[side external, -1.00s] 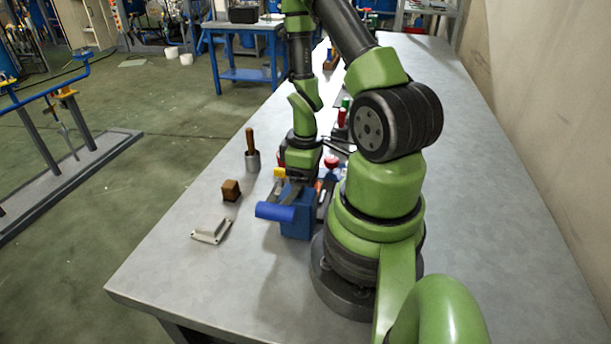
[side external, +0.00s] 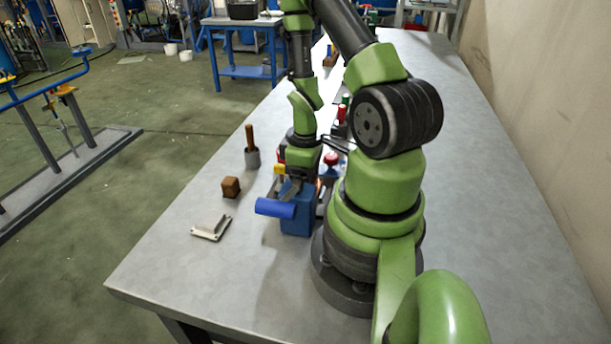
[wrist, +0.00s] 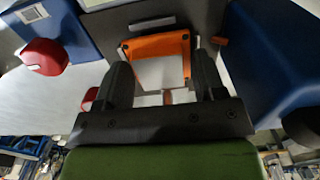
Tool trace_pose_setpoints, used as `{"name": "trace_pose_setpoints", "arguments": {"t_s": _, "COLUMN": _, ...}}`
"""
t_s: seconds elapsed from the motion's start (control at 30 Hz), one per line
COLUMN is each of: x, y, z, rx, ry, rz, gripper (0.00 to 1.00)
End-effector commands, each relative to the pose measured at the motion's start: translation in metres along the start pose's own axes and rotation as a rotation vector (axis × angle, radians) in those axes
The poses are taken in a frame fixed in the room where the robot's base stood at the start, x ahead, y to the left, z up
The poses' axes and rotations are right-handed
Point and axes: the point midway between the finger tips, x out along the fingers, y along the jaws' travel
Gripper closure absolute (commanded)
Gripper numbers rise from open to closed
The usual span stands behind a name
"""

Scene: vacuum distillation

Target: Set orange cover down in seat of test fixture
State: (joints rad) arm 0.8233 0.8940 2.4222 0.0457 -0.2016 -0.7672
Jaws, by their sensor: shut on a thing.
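The orange cover (wrist: 172,43) is a U-shaped piece with small holes at its corners, seen in the wrist view. My gripper (wrist: 163,72) is shut on it, with a dark finger on each side. In the side view my gripper (side external: 297,186) points down beside a blue block (side external: 297,222) with a blue cylinder (side external: 275,208) at its front. The cover cannot be made out clearly there. I cannot tell for sure which blue body is the test fixture; its seat is not clearly visible, and contact below the cover cannot be judged.
A large blue body (wrist: 275,55) stands close on the right in the wrist view, and a red knob (wrist: 44,57) on the left. A pale bracket (side external: 211,228), a brown cube (side external: 231,187) and a cup with a wooden handle (side external: 252,158) stand left. The bench's front left is clear.

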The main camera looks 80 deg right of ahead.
Motion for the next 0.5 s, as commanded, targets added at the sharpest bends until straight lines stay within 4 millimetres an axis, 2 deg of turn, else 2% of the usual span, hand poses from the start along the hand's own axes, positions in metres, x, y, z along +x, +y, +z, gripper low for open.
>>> {"name": "trace_pose_setpoints", "arguments": {"t_s": 0.5, "x": 0.0063, "y": 0.0000, "z": 0.0000, "rx": 0.000, "ry": 0.000, "rz": 0.000, "gripper": 0.68}}
